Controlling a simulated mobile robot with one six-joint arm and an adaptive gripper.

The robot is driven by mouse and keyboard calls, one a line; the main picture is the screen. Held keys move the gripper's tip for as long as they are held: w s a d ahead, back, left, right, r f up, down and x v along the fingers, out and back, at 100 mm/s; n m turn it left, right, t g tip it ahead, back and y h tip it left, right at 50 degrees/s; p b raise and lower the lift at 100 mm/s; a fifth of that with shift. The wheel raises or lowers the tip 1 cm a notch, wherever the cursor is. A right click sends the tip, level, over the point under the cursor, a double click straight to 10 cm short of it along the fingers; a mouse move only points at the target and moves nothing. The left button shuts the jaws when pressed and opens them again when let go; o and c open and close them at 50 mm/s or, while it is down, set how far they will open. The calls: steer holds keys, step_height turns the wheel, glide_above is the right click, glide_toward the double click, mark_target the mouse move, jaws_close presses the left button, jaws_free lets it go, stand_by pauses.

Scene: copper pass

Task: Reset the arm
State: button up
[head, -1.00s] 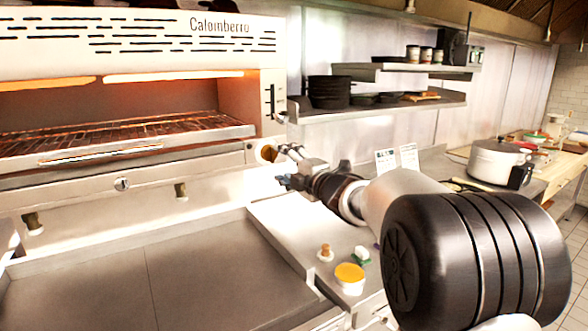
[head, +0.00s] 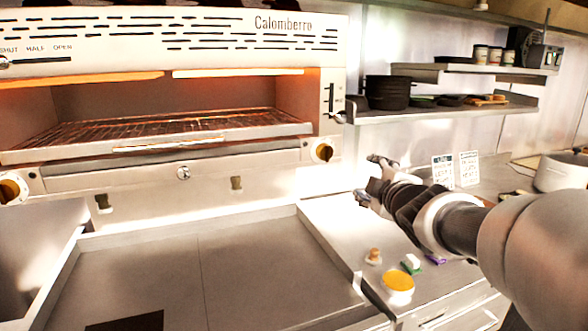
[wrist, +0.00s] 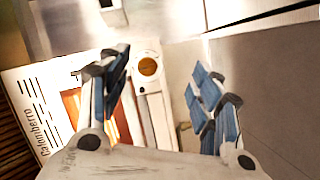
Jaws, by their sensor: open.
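My gripper (head: 366,186) is in front of the oven's lower right side in the head view, above the steel counter. Its fingers are spread apart and hold nothing. In the wrist view my gripper (wrist: 160,75) shows two blue-padded fingers with a clear gap between them. My arm reaches in from the right edge of the head view. The Calomberro oven (head: 200,40) stands behind and to the left of my gripper, with a yellow knob (head: 323,152) at its lower right corner. The oven front (wrist: 40,105) appears tilted at the left of the wrist view.
A flat griddle (head: 240,270) lies at the front left. On the counter right of it are a yellow-topped tub (head: 398,282) and a small wooden-topped item (head: 374,256). A shelf (head: 450,108) with black dishes and a white pot (head: 562,172) are at the right.

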steer(key=s+a+f+m+g, duration=0.2)
steer(key=s+f, duration=0.4)
steer(key=s, duration=0.6)
steer(key=s+a+f+m+g, duration=0.2)
steer(key=s+f+m+g, duration=0.3)
steer(key=s, duration=0.8)
steer(key=s+a+f+m+g, duration=0.2)
steer(key=s+f+m+g, duration=0.2)
steer(key=s, duration=0.9)
step_height(320, 180, down, 4)
steer(key=m, duration=0.2)
steer(key=shift+s+a+r+m, duration=0.15)
steer(key=shift+a+r+m, duration=0.15)
steer(key=shift+m, duration=0.1)
